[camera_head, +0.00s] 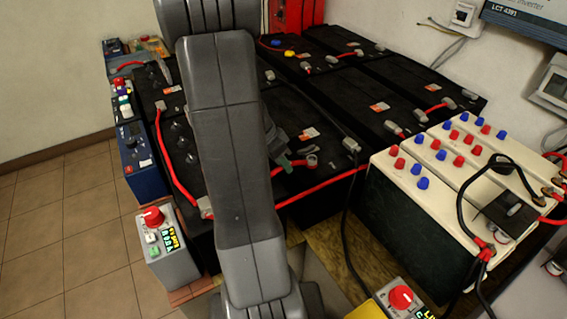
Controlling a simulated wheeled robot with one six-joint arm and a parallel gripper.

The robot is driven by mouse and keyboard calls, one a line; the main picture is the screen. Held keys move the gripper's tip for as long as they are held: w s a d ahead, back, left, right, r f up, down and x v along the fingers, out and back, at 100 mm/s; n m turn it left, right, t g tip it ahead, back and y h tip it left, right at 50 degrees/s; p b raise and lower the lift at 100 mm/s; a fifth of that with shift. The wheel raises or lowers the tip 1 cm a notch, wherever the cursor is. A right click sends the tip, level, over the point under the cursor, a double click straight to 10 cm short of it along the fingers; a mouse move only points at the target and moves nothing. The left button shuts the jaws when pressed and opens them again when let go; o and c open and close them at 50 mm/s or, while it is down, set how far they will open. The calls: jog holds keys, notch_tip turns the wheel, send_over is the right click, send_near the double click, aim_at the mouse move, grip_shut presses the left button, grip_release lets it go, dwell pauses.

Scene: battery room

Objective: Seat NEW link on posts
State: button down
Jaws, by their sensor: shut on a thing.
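My grey arm crosses the middle of the view and hides much of the near batteries. My gripper (283,160) shows only in part at the arm's right edge, low over a black battery. It is shut on a short red cable link (294,165), whose visible right end has a ring-like lug (312,161) close to the battery top. The link's left end is hidden behind the arm. I cannot tell whether the lug is around a post or only beside it.
Black batteries (372,92) with red links fill the back. A cream-topped battery bank (420,205) with red and blue caps stands right. A black cable (345,240) hangs in front. A grey box with a red knob (160,245) stands left. Tiled floor (70,240) is clear.

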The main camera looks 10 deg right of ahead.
jog(key=shift+f+b, duration=0.25)
jog(key=shift+b, duration=0.3)
dwell(0.5)
jog(key=c, duration=0.9)
grip_release()
jog(key=shift+c, duration=0.2)
jog(key=shift+r, duration=0.1)
jog(key=shift+r+p, duration=2.45)
jog(key=shift+r, duration=1.5)
jog(key=shift+f, duration=0.1)
jog(key=shift+f+b, duration=2.05)
jog(key=shift+f, duration=1.2)
